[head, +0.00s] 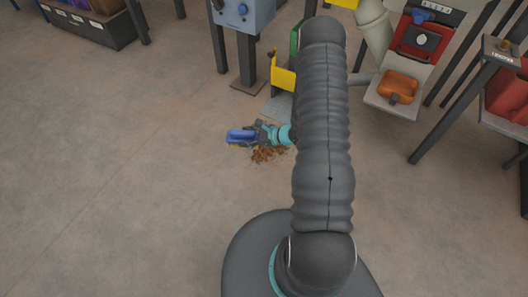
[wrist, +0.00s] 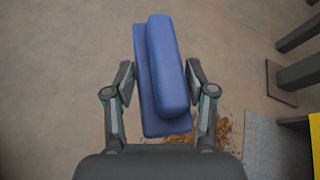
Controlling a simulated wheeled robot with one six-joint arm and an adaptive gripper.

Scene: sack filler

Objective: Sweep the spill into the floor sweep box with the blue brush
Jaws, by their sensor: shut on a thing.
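The blue brush (head: 241,136) is held in my gripper (head: 256,134), low over the floor at the left edge of the spill. In the wrist view the brush (wrist: 166,65) sits between both fingers of my gripper (wrist: 160,85), which is shut on it. I cannot tell whether the brush touches the floor. The brown, crumbly spill (head: 266,154) lies on the floor just below the gripper in the head view. In the wrist view the spill (wrist: 222,130) is partly hidden behind the right finger. A grey metal plate (head: 279,106), possibly the sweep box's lip, lies beyond the spill; no box is clearly identifiable.
A yellow panel (head: 284,79) stands behind the plate, partly hidden by my arm. A grey-blue control box on a post (head: 247,60) stands to its left. A machine with an orange tray (head: 397,88) is at right. Floor on the left is clear.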

